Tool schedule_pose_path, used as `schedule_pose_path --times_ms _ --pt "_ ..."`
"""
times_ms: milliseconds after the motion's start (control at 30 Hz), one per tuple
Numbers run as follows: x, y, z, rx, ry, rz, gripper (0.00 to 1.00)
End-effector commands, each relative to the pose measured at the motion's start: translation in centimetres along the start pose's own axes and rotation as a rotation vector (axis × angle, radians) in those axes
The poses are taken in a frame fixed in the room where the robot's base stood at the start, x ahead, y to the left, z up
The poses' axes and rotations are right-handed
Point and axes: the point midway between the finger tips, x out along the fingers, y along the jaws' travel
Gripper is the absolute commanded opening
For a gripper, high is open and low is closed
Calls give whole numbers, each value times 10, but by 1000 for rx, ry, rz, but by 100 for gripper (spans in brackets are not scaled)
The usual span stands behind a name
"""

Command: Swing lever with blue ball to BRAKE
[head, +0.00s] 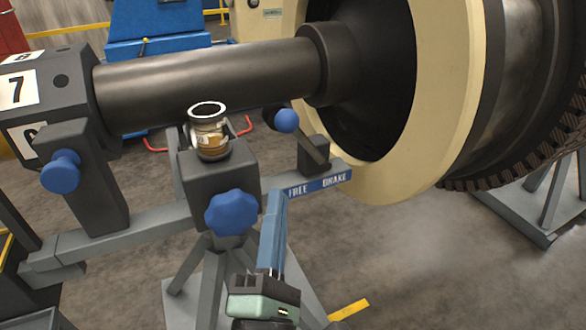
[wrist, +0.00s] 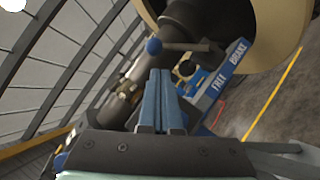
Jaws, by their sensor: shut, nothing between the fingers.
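The lever's blue ball (head: 286,120) is at the upper left end of a dark lever (head: 312,149). The lever slants down right to a dark block on the blue FREE/BRAKE plate (head: 320,186), so its ball leans to the FREE side. In the wrist view the ball (wrist: 153,46) shows just beyond my fingertips, with the plate (wrist: 222,76) to the right. My gripper (head: 279,193) points up from below, its blue fingers shut and empty. In the head view its tips overlap the FREE end of the plate. I see no contact with the ball.
A blue star knob (head: 231,212) and a dark block with a small brass-coloured cup (head: 209,140) are left of my gripper. The thick shaft (head: 210,80) runs behind the lever to the large cream-rimmed rotor (head: 450,110). Floor is open at lower right.

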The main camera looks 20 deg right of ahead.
Motion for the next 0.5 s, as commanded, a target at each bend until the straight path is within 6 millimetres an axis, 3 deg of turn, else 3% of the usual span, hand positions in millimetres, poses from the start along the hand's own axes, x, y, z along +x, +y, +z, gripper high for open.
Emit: schedule_pose_path --times_ms 100,500 --pt "-7 -14 -5 -62 4 -6 0" --pt "-6 -14 -5 -78 4 -6 0"
